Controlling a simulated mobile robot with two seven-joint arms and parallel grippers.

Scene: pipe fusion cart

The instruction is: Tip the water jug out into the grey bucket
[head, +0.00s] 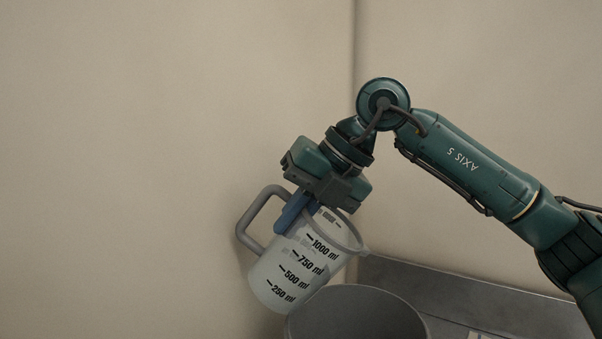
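The water jug (290,277) is a clear measuring jug with black millilitre marks and a grey handle on its left. It is tilted to the right, its rim and spout side up and over the left part of the grey bucket (355,312). My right gripper (293,222) is at the jug's upper left wall, its blue finger against the wall near the rim, and the jug is held up in the air. No water stream shows, and I cannot tell how much water is in the jug. The bucket's lower part is cut off by the picture's bottom edge. My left gripper is not in view.
A dark grey cart surface (480,302) lies behind and right of the bucket, with a small pale item at the bottom edge. Plain beige walls meet in a corner behind. The space left of the jug is clear.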

